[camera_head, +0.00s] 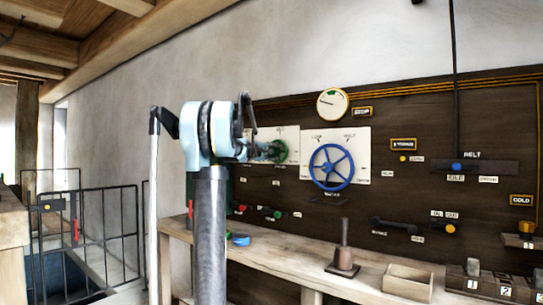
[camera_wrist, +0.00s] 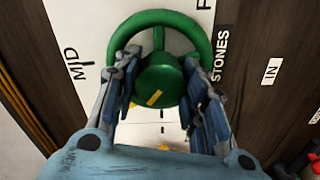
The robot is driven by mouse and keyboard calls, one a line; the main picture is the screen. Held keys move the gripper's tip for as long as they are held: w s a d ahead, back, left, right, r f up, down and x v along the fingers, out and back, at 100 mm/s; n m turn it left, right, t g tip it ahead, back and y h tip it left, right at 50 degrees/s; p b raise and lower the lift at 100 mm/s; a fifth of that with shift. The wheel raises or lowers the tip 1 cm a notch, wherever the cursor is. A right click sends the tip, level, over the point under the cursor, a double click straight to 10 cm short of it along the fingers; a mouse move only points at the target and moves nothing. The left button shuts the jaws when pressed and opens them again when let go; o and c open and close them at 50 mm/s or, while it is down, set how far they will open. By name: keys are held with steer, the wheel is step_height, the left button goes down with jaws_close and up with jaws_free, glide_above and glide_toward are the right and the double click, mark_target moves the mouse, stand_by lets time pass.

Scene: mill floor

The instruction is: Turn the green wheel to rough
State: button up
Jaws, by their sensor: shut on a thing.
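The green wheel (camera_wrist: 206,44) is on a white plate on the dark panel. In the wrist view its hub, with a yellow mark, sits between the fingers of my gripper (camera_wrist: 160,98), which is shut on it. The lettering "MID" is to the left and "STONES" to the right; another label at the top is cut off, and I cannot read "rough". In the head view the green wheel (camera_head: 281,151) is partly hidden behind my arm and gripper (camera_head: 268,151).
A larger blue wheel (camera_head: 332,167) is on its own white plate to the right. A round gauge (camera_head: 332,104) is above. A wooden bench (camera_head: 290,250) runs below the panel with a small open box (camera_head: 408,281) on it. A metal gate (camera_head: 85,235) stands at left.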

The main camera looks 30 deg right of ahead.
steer(key=n, duration=0.4)
steer(key=shift+a+f+n, duration=0.1)
steer(key=shift+n, duration=2)
steer(key=o, duration=1.1)
steer(key=shift+c, duration=0.2)
steer(key=v, duration=1.2)
steer(key=shift+w, duration=0.2)
steer(key=shift+f, duration=0.1)
